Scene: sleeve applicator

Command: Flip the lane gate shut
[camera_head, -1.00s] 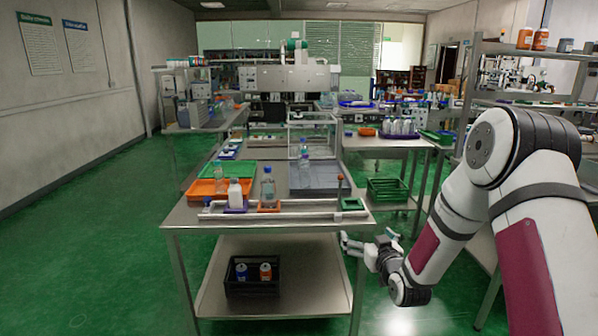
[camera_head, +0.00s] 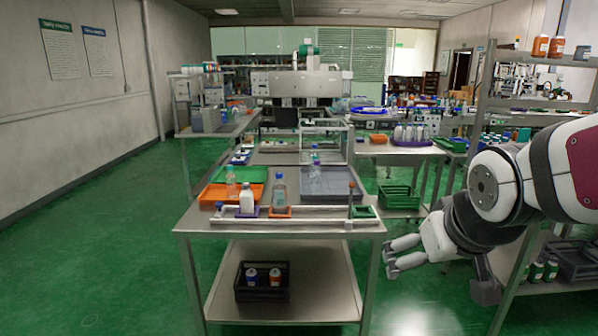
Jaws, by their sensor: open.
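A lane (camera_head: 320,222) of white rails runs along the front edge of the steel table. Near its right end stands a thin upright lever with a reddish knob (camera_head: 351,186), which looks like the lane gate; it points upward. A green square frame (camera_head: 363,211) lies just right of it. A white bottle (camera_head: 247,200) and a clear bottle with a blue cap (camera_head: 279,190) stand at the lane, by purple and orange square frames. My gripper (camera_head: 389,257) is open and empty, right of the table and below its top in the picture, apart from the lever.
Green (camera_head: 240,174) and orange (camera_head: 222,194) trays and a grey tray (camera_head: 330,185) lie behind the lane, with more bottles. A black crate (camera_head: 262,281) with bottles sits on the lower shelf. Shelving stands at the right; green floor is free at the left.

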